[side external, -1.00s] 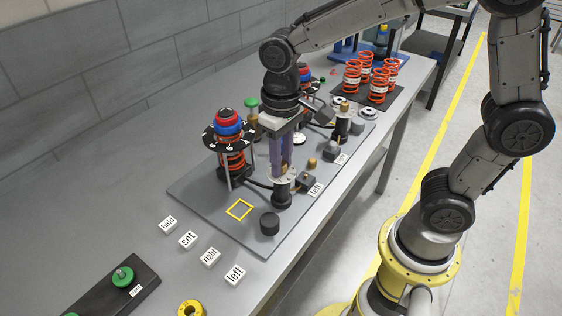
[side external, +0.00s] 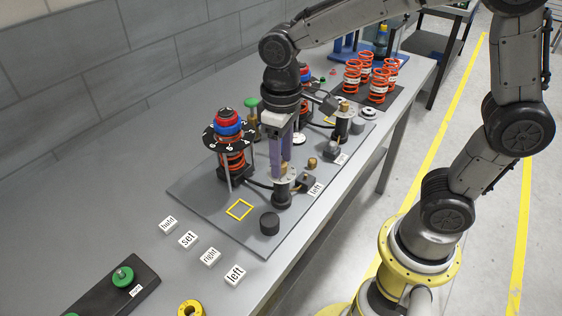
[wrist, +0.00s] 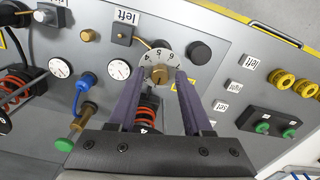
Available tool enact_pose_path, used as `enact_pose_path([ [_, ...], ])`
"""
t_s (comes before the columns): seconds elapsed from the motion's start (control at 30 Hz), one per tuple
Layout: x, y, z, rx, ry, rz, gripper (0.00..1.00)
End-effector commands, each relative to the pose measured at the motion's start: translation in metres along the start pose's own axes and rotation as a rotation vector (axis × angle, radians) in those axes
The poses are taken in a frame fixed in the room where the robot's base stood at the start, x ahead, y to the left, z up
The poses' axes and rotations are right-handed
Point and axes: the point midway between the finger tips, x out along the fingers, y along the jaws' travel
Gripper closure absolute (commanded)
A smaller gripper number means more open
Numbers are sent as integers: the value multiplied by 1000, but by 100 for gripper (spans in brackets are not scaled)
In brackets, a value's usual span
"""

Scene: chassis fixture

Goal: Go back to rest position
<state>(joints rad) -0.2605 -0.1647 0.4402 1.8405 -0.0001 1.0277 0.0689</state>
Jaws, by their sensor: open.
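My gripper (side external: 280,172) is above the grey fixture plate (side external: 205,192), its purple fingers pointing down. The fingers are apart with nothing held between them. A numbered grey dial (side external: 284,187) on a dark post is just below the fingertips in the side view. In the wrist view the same dial (wrist: 160,68) shows between and beyond the fingertips of my gripper (wrist: 157,82). I cannot tell whether a finger touches its rim. A red spring stands partly hidden below the palm in the wrist view.
A spring tower with a black numbered disc (side external: 229,135) stands left of my gripper. A black knob (side external: 270,222) and label blocks (side external: 210,257) lie in front. Several orange springs (side external: 379,85) stand at the back right.

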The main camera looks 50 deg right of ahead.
Motion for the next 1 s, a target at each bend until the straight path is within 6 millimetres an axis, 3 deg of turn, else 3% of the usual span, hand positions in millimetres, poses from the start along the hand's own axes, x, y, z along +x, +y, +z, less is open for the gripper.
enact_pose_path([
  [0.4,-56,0,-1,0,5,0,50],
  [0.83,-64,2,0,6,4,0,50],
  [0.93,-78,10,3,32,49,-3,50],
  [1.0,-92,19,17,61,93,-4,50],
])
